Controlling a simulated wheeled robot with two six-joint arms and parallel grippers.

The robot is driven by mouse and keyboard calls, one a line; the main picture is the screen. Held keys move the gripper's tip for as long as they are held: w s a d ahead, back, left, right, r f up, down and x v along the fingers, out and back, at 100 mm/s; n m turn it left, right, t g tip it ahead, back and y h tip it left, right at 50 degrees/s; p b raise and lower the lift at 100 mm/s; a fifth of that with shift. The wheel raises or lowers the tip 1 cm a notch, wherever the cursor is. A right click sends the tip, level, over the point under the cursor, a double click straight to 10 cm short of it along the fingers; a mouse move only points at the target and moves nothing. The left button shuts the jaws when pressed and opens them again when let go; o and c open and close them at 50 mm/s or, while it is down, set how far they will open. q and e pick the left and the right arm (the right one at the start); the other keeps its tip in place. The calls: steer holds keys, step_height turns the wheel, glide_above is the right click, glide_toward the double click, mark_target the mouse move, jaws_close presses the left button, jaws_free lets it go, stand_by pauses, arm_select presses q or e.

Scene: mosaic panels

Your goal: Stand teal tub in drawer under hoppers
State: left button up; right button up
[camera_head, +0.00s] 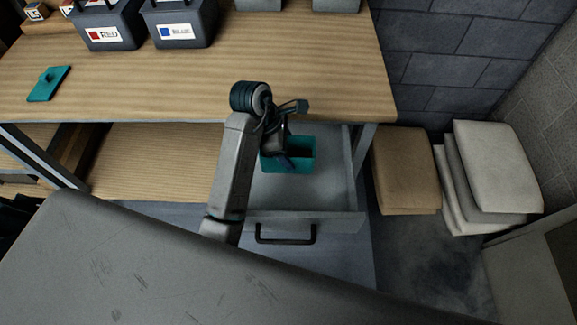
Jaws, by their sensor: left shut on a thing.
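The teal tub (303,147) is an open-topped box, upright at the drawer's back left as seen in the head view. My left gripper (284,158) is shut on the tub at its left part; the wrist hides some of it. The drawer (325,192) is grey, pulled open under the right end of the wooden bench, and its floor is otherwise bare. I cannot tell whether the tub touches the drawer floor. Two dark hoppers, labelled RED (108,26) and with a blue square (180,24), stand on the bench above. My right gripper is not in view.
A teal flat piece with a knob (48,84) lies on the bench (190,80) at left. The drawer handle (285,238) faces me. Brown (405,168) and pale sacks (496,165) are stacked on the floor at right. The drawer's front right is free.

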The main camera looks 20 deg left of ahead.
arm_select(q)
step_height(320, 180, down, 3)
steer(key=shift+s+f+b, duration=0.1)
steer(key=shift+f+b, duration=0.05)
steer(key=shift+b, duration=1)
step_height(320, 180, down, 5)
steer(key=shift+r, duration=0.2)
steer(key=shift+f, duration=0.2)
steer(key=o, duration=1.3)
steer(key=shift+r, duration=0.1)
